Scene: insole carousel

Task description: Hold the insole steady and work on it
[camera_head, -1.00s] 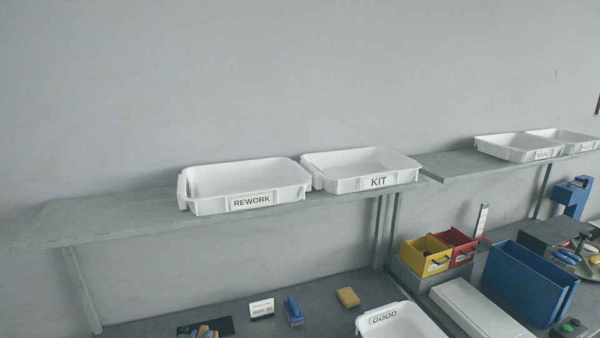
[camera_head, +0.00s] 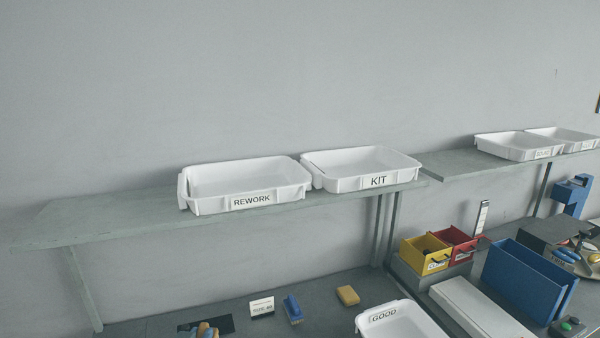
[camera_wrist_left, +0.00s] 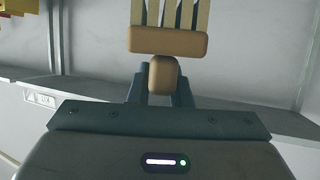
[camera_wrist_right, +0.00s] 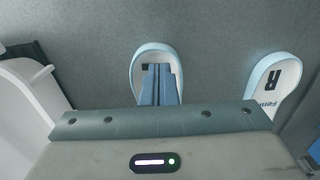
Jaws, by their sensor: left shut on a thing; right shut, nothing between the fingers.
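My left gripper (camera_wrist_left: 161,84) is shut on the tan handle of a brush (camera_wrist_left: 168,42) in the left wrist view. The brush's pale bristles point away from the fingers. My right gripper (camera_wrist_right: 159,70) is shut and empty in the right wrist view. Its fingers overlap a white-rimmed insole (camera_wrist_right: 139,68); I cannot tell if they touch it. A second insole (camera_wrist_right: 277,80) marked R lies to the right.
White REWORK (camera_head: 215,203) and KIT (camera_head: 350,186) trays stand on the shelf. A GOOD tray (camera_head: 372,328), a blue brush (camera_head: 292,309), a yellow block (camera_head: 347,295) and a size sign (camera_head: 262,306) are on the bench. A blue bin (camera_head: 515,285) stands right.

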